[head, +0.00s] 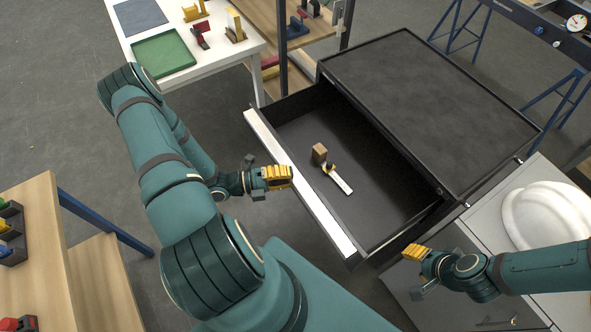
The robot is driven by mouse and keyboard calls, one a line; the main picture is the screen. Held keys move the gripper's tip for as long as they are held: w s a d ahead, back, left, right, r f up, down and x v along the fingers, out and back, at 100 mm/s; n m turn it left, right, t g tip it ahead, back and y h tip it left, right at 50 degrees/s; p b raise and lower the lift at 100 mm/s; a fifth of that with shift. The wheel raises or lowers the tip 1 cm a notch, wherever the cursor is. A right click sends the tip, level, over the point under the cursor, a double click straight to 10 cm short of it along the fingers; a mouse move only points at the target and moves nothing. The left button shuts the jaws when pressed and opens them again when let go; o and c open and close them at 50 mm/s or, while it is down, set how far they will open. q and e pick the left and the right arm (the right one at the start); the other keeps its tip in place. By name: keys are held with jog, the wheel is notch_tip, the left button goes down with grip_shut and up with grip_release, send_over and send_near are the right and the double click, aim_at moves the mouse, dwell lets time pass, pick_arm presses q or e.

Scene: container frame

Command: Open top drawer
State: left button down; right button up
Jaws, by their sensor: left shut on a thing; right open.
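The top drawer (352,213) of the black cabinet (430,90) is pulled far out, and its inside shows. A small brown block and a light flat piece with a yellow part lie on its floor. My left gripper (277,178) is at the drawer's pale front edge (300,185), near its middle, and is shut on the drawer front. The exact grip on it is hidden. My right gripper (414,254) is open and empty, near the drawer's right front corner.
A white table (205,50) with a green tray (162,54) and several clamps stands at the back left. A wooden bench (45,235) stands at the left. A grey surface with a white hard hat (548,214) is at the right. Grey floor lies between.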

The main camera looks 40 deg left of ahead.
pick_arm(q)
jog(key=shift+s+f, duration=0.25)
jog(key=shift+f, duration=0.05)
jog(key=c, duration=0.9)
grip_release()
jog(key=shift+o, duration=0.2)
jog(key=shift+w+r, duration=0.1)
jog(key=shift+a, duration=0.1)
jog(key=v, duration=1.2)
